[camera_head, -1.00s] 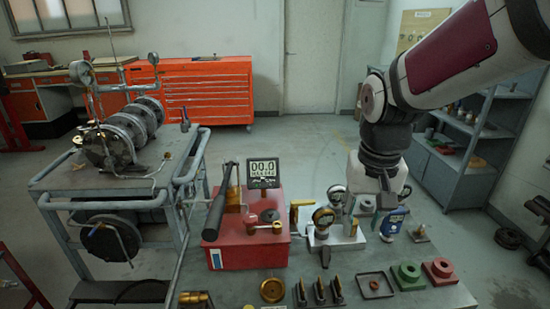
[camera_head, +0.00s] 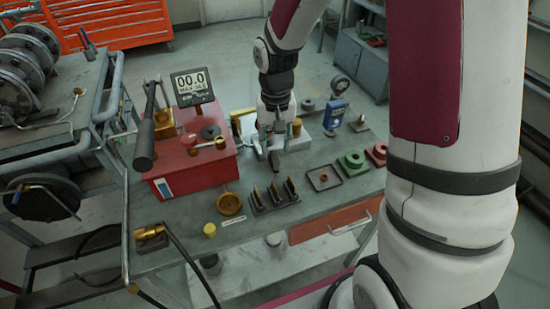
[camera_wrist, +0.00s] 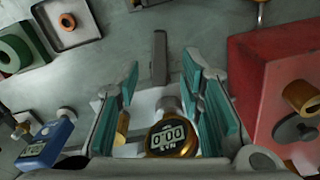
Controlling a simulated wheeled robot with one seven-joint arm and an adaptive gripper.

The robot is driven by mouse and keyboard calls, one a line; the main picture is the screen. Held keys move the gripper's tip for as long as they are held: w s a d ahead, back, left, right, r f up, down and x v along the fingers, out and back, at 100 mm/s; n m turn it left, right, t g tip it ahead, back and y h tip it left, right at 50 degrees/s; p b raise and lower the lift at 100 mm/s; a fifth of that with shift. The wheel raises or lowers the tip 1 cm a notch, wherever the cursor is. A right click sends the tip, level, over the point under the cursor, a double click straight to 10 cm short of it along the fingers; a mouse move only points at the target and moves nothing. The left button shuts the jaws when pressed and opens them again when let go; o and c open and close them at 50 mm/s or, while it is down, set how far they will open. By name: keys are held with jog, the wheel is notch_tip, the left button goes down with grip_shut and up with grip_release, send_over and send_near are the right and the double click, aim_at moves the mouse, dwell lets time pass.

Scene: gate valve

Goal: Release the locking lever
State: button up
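My gripper (camera_wrist: 160,72) is open, its two teal-lined fingers apart. In the head view, my gripper (camera_head: 268,152) points down over the pale block (camera_head: 298,143) on the bench. In the wrist view, a round brass gauge (camera_wrist: 170,138) reading 0.00 sits between the fingers on that block. A narrow grey bar (camera_wrist: 160,58) extends beyond the gauge, between and past the fingertips, with a visible gap on both sides. It looks like the locking lever, but I cannot be certain. In the head view my gripper hides most of the gauge and bar.
A red box (camera_head: 200,168) with a display (camera_head: 192,87) and black handle (camera_head: 145,130) stands close left of my gripper. The valve rig (camera_head: 25,70) is far left.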

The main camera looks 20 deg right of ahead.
aim_at(276, 164)
notch_tip(276, 164, down, 6)
jog(key=shift+r, duration=0.1)
dwell(0.4)
grip_shut()
